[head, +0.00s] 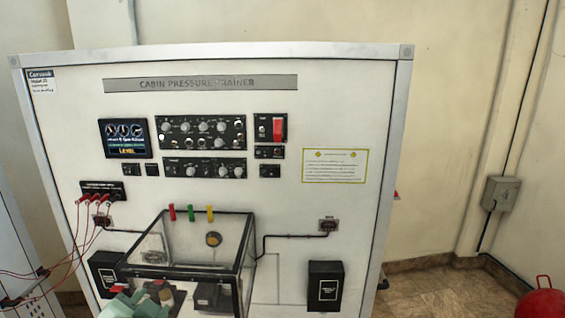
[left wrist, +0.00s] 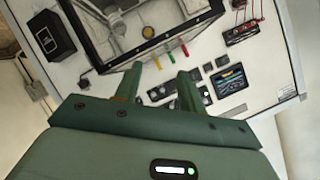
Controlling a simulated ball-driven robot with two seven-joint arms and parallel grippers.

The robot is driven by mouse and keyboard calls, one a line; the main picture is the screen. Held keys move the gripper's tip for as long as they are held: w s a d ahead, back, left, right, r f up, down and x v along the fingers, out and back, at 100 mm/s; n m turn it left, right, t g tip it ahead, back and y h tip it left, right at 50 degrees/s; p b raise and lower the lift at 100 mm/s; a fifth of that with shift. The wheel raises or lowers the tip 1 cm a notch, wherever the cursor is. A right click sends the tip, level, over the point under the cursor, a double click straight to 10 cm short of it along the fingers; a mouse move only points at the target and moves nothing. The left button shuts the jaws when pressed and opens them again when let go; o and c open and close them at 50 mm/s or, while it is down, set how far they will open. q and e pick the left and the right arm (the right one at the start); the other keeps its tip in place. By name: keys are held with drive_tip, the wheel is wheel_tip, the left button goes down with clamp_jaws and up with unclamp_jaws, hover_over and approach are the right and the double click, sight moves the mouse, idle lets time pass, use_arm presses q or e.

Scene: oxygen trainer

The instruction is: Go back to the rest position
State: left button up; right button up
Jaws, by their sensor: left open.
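My left gripper (head: 138,302) shows as a green shape at the bottom edge of the head view, in front of the lower part of the cabin pressure trainer panel (head: 340,100). In the left wrist view its two green fingers (left wrist: 158,78) stand apart with nothing between them. They point toward the panel, which appears upside down there. My right gripper is in neither view.
A clear box with a black frame (head: 250,232) juts from the panel beside my left gripper. Red leads (head: 72,240) hang at the left. A red ball-like object (head: 541,300) sits on the floor at right. Open floor (head: 430,290) lies right of the panel.

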use_arm(q)
drive_tip(key=s+a+f+g+y, duration=0.1)
drive_tip(key=s+a+f+g, duration=0.2)
drive_tip(key=s+f, duration=0.55)
drive_tip(key=s+a+f+g+y, duration=0.25)
drive_tip(key=s+f, duration=0.25)
drive_tip(key=s, duration=0.6)
drive_tip(key=s+d+f+g+h+b, duration=0.15)
drive_tip(key=f+b, duration=0.35)
drive_tip(key=f, duration=1)
drive_tip(key=s+d+f+g+h+b, duration=0.15)
drive_tip(key=f+b, duration=0.45)
drive_tip(key=f, duration=0.8)
drive_tip(key=s+d+f+g+h+b, duration=0.1)
drive_tip(key=d+f+b, duration=0.3)
drive_tip(key=f, duration=1.1)
drive_tip(key=s+a+f+n+g+b, duration=0.1)
drive_tip(key=s+f+b, duration=0.5)
drive_tip(key=s+f, duration=0.3)
drive_tip(key=s+a+f+n+g+h+b, duration=0.1)
drive_tip(key=s+f+n+b, duration=0.1)
drive_tip(key=s+f+b, duration=0.4)
drive_tip(key=s+f, duration=0.4)
drive_tip(key=f, duration=0.6)
drive_tip(key=shift+s+f+b, duration=0.2)
drive_tip(key=shift+f+b, duration=0.15)
drive_tip(key=shift+f, duration=0.05)
drive_tip(key=shift+g+h, duration=0.25)
drive_tip(key=shift+g, duration=0.1)
